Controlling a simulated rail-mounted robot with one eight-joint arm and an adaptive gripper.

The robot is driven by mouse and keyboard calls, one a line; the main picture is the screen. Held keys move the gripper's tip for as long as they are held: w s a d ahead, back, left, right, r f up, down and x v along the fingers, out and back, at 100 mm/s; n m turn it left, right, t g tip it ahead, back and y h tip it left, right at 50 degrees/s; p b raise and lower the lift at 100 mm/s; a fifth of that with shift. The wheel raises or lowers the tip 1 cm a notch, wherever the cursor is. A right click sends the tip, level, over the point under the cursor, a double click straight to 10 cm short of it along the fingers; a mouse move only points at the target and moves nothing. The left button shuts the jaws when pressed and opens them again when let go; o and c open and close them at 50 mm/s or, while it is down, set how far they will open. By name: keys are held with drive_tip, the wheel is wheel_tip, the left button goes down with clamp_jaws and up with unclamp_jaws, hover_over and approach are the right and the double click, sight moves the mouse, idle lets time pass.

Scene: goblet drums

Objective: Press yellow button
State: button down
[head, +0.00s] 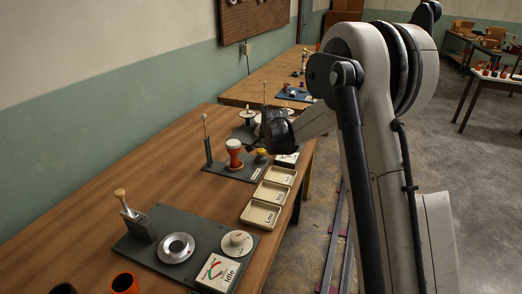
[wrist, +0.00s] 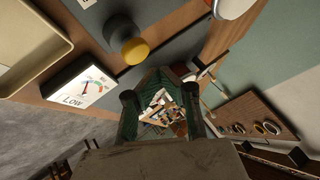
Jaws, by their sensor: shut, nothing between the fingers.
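The yellow button (head: 261,152) is a small yellow cap on a dark round base, on a dark panel on the wooden table. In the wrist view the yellow button (wrist: 135,51) shows just above and left of my fingers, and a gap appears between them. My gripper (head: 276,133) is beside and slightly above the button in the head view; its fingertips are hard to make out there. In the wrist view my gripper (wrist: 160,80) is shut and empty. Whether it touches the button cannot be told from the head view.
An orange-and-white goblet drum (head: 234,155) stands left of the button on the same panel. A gauge card reading LOW (wrist: 80,87) lies near it. Cream trays (head: 261,214) line the table's right edge. A nearer panel (head: 150,240) holds a lever and a dial.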

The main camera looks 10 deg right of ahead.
sight(261, 150)
drive_tip(key=shift+r+p, duration=0.7)
drive_tip(key=shift+r, duration=1.2)
drive_tip(key=shift+s, duration=0.1)
drive_tip(key=s+r+n, duration=0.1)
drive_tip(key=s+r, duration=0.4)
drive_tip(key=s, duration=0.4)
drive_tip(key=s+r+n+g, duration=0.1)
drive_tip(key=s+r+n, duration=0.1)
drive_tip(key=s+r, duration=0.45)
drive_tip(key=s+r+n, duration=0.1)
drive_tip(key=s+r, duration=0.2)
drive_tip(key=s, duration=0.8)
drive_tip(key=s+f+n, duration=0.2)
drive_tip(key=s, duration=1.1)
drive_tip(key=s+f+n+g, duration=0.1)
drive_tip(key=s+f+n, duration=0.1)
drive_tip(key=s, duration=1.1)
drive_tip(key=shift+s+f+n, duration=0.2)
drive_tip(key=shift+f+n, duration=0.1)
drive_tip(key=shift+f, duration=0.2)
